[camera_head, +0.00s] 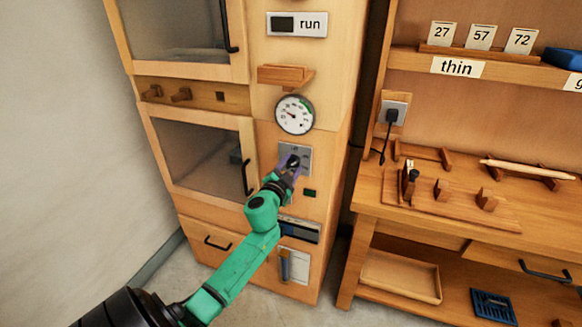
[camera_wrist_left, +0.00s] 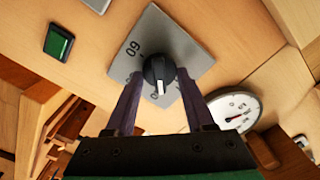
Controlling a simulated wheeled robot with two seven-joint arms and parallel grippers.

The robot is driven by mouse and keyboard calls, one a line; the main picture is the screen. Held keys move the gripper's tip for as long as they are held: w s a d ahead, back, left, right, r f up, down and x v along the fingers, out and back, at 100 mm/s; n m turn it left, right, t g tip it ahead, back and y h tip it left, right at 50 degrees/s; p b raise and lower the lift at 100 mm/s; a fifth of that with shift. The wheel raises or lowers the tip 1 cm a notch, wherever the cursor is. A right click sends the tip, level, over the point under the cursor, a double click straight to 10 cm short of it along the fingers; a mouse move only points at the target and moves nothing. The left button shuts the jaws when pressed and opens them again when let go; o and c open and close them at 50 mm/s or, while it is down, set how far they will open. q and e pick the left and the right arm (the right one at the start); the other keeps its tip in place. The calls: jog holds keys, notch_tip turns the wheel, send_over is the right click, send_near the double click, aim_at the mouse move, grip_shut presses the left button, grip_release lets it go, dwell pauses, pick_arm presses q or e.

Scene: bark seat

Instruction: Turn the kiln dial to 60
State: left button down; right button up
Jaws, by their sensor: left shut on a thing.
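The kiln dial (camera_wrist_left: 158,70) is a round black knob with a white pointer mark on a grey metal plate (camera_wrist_left: 165,35). The plate also shows on the kiln front in the head view (camera_head: 305,153). In the left wrist view the plate appears upside down, with a printed 60 above left of the knob. The white mark points down in that view, away from the 60, towards marks partly hidden by my fingers. My left gripper (camera_wrist_left: 155,88) is shut on the dial, one purple finger on each side; it also shows in the head view (camera_head: 293,165). My right gripper is not in view.
A round gauge (camera_head: 294,115) and a small wooden ledge (camera_head: 285,75) are above the plate. A dark green button (camera_head: 309,193) is just below it. A glass door with a black handle (camera_head: 246,177) stands left. A wooden workbench (camera_head: 372,200) is at the right.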

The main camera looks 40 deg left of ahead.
pick_arm(q)
jog(key=m, duration=0.3)
jog(key=shift+f+m, duration=0.15)
jog(key=shift+m, duration=0.25)
jog(key=m, duration=0.3)
jog(key=shift+f+m+b, duration=0.1)
jog(key=shift+m+b, duration=0.2)
jog(key=shift+b, duration=0.05)
jog(key=m+p, duration=0.2)
jog(key=m, duration=1.7)
jog(key=shift+a+f, duration=0.1)
jog(key=shift+f, duration=0.05)
jog(key=shift+c, duration=1.4)
grip_release()
